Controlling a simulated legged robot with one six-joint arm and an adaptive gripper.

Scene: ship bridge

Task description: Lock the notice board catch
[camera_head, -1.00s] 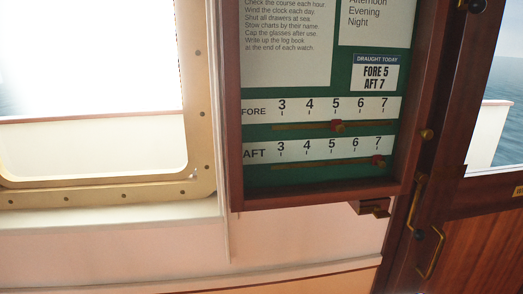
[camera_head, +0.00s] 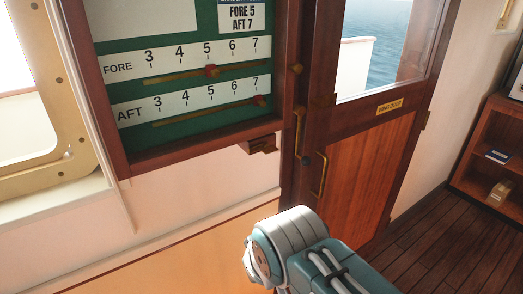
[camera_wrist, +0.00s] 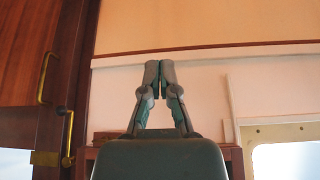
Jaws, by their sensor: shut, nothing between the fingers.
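The notice board (camera_head: 112,95) has a dark wooden frame and a green face, and hangs left of the door in the head view. Its catch (camera_head: 262,144), a small wooden block with a bit of brass, sits under the frame's lower right corner. The catch's exact position is too small to tell. In the wrist view, which looks upside down, my gripper (camera_wrist: 160,75) is shut and empty, in front of the pale wall. The board's edge (camera_wrist: 232,155) shows behind my wrist, which hides most of it. In the head view only my arm shows.
A wooden door (camera_head: 365,165) with a brass handle (camera_head: 319,175) stands right of the board. A brass-framed window (camera_head: 75,155) is at the left. A shelf (camera_head: 492,150) stands at the far right. The floor (camera_head: 440,235) before the door is clear.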

